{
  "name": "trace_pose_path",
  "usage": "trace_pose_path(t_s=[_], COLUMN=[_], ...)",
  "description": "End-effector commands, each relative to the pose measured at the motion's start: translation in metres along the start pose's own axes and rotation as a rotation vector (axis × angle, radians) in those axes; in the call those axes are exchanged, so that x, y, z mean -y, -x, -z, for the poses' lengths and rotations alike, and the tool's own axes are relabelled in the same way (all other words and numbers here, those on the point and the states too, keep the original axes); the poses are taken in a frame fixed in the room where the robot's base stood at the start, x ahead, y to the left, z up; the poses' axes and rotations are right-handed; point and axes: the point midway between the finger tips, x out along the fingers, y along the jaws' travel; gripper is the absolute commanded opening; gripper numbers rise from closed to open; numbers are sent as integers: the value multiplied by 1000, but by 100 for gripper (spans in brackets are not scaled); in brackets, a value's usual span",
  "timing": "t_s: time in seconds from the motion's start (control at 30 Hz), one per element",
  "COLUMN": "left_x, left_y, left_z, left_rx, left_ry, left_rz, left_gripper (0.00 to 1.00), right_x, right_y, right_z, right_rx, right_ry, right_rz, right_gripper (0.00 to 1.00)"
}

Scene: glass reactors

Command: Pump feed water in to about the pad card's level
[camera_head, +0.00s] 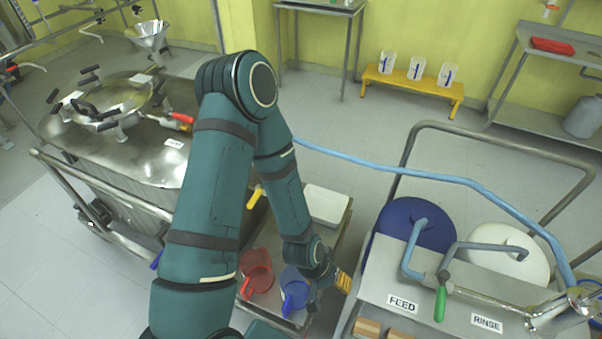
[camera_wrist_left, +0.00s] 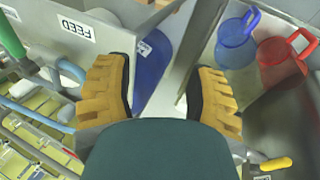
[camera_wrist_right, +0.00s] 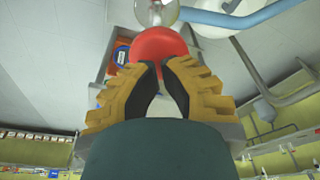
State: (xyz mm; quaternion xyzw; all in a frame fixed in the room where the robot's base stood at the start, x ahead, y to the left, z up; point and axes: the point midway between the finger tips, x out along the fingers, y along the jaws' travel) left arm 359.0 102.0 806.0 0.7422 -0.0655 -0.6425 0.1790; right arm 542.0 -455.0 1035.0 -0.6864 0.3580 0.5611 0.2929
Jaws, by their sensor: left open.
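A green-handled lever (camera_head: 440,303) sits between the FEED and RINSE labels. My left gripper (camera_head: 343,282) is open and empty between that panel and the tray of jugs; in the left wrist view the FEED label (camera_wrist_left: 76,28) is at its left. My right gripper (camera_wrist_right: 160,65) shows only in its wrist view. Its fingertips are close together, with a red rounded thing (camera_wrist_right: 158,45) at or beyond them; contact is unclear. I cannot identify the pad card.
A red jug (camera_head: 257,270) and a blue jug (camera_head: 294,288) stand in a steel tray beside my left gripper. The white rinse drum (camera_head: 508,252) is at the right. A steel reactor (camera_head: 125,150) stands at left.

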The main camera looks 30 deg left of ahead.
Motion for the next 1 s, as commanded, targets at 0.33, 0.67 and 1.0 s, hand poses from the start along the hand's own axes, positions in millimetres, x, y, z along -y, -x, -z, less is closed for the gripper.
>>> trace_pose_path(t_s=[0.33,0.67,1.0], left_x=[7,12,18], left_y=[-18,-32,-47], left_z=[-8,-16,-21], left_rx=[17,31,42], left_ry=[-5,-9,-13], left_rz=[-2,-3,-4], left_gripper=[56,56,56], right_x=[0,-1,-1], right_y=[-30,-55,-81], right_z=[-6,-12,-18], right_rx=[2,4,5], right_ry=[0,0,1], right_rz=[-2,-3,-5], right_gripper=[0,0,0])
